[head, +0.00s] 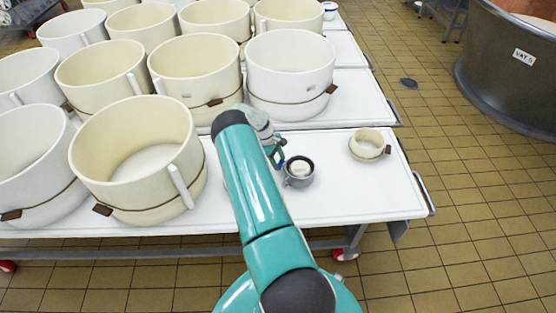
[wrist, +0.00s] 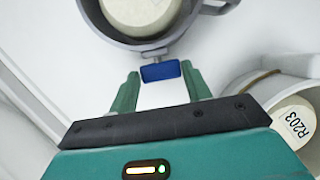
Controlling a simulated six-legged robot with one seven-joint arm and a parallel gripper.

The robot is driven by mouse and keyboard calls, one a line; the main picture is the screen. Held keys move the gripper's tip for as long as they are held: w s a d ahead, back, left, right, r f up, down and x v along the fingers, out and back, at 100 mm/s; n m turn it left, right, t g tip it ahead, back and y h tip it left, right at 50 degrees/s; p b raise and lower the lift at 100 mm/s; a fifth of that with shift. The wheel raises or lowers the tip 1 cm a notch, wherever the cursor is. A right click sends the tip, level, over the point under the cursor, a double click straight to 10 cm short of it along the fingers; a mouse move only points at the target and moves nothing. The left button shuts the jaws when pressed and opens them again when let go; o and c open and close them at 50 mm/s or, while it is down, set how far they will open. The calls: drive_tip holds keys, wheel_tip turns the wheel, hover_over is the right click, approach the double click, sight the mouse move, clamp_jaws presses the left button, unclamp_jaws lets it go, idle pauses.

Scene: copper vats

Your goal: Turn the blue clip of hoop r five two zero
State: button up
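A small grey metal hoop (head: 299,180) with a cream round inside stands on the white table, right of my arm. The hoop (wrist: 186,22) fills the top of the wrist view, with a looped handle at its right. Its blue clip (wrist: 160,72) sticks out toward my gripper on a short stem. My gripper (wrist: 160,78) is open, with its teal fingertips on either side of the clip and a gap at each side. In the head view my gripper (head: 279,153) is beside the hoop, partly hidden by my arm. No number is readable on this hoop.
A small cream hoop (head: 367,146) with a brown band stands to the right. In the wrist view, a tag reading R203 (wrist: 292,122) lies on a round at the right. Several large cream hoops (head: 140,160) crowd the left. A dark vat (head: 500,75) stands across the tiled floor.

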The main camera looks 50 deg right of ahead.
drive_tip(key=c, duration=0.4)
drive_tip(key=shift+a+f+m+h, duration=0.15)
drive_tip(key=shift+a+h, duration=0.15)
drive_tip(key=shift+h, duration=0.5)
drive_tip(key=shift+a+r+m+h, duration=0.15)
drive_tip(key=shift+a+h, duration=0.15)
drive_tip(key=shift+h, duration=0.5)
drive_tip(key=shift+c, duration=0.2)
drive_tip(key=shift+s+f+t+h, duration=0.15)
drive_tip(key=shift+t+h, duration=0.15)
drive_tip(key=shift+h, duration=0.3)
drive_tip(key=o, duration=1)
drive_tip(key=v, duration=1.4)
drive_tip(key=shift+d, duration=0.2)
